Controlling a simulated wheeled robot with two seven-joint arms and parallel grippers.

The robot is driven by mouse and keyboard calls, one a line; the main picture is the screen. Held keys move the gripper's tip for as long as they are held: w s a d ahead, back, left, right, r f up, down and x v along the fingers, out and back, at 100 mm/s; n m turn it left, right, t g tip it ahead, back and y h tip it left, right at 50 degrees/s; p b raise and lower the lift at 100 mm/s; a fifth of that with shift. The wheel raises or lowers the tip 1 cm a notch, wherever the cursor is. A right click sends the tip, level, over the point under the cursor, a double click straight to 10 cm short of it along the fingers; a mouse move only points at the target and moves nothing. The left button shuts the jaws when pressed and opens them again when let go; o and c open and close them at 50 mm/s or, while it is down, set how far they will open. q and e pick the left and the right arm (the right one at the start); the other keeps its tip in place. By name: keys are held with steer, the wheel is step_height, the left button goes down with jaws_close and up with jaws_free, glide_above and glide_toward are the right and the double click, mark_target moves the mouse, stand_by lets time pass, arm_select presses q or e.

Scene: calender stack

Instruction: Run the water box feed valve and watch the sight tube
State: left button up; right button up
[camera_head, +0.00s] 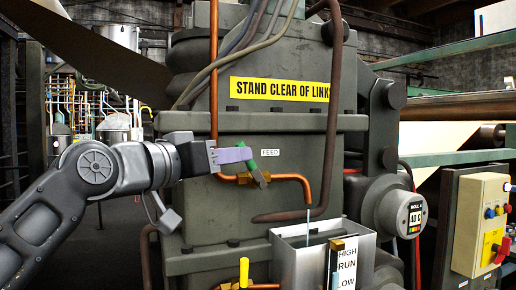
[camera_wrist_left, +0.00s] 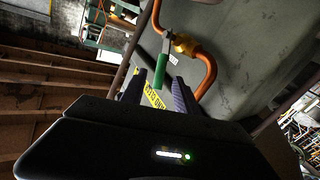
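The feed valve is a brass body (camera_head: 243,179) on a copper pipe, under a small FEED label (camera_head: 270,153). Its green lever (camera_head: 253,168) is tilted; in the left wrist view the lever (camera_wrist_left: 161,68) points toward my gripper. My left gripper (camera_head: 240,155) is at the lever's upper end. In the left wrist view its purple fingers (camera_wrist_left: 159,80) are apart, one each side of the lever end, with gaps showing. The steel water box (camera_head: 288,258) stands below the pipe outlet, where a thin pale stream falls. The sight tube (camera_head: 334,268) stands beside a HIGH, RUN, LOW scale (camera_head: 347,265). Its level is unclear.
A yellow-handled valve (camera_head: 244,272) sits low, left of the box. A yellow STAND CLEAR sign (camera_head: 280,88) is above. A roll gauge (camera_head: 414,213) reading 40 C and a control box (camera_head: 480,225) with buttons are at right. A brown hose hangs near the pipe.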

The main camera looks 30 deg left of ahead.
mark_target(251, 164)
arm_select(q)
steer(key=shift+w, duration=0.1)
steer(key=w+p, duration=0.1)
steer(key=w, duration=0.2)
steer(key=w+p, duration=0.1)
steer(key=w, duration=0.2)
steer(key=shift+w+d+r, duration=0.1)
steer(key=shift+w+d, duration=0.1)
steer(key=shift+w, duration=0.6)
jaws_close()
stand_by(0.9)
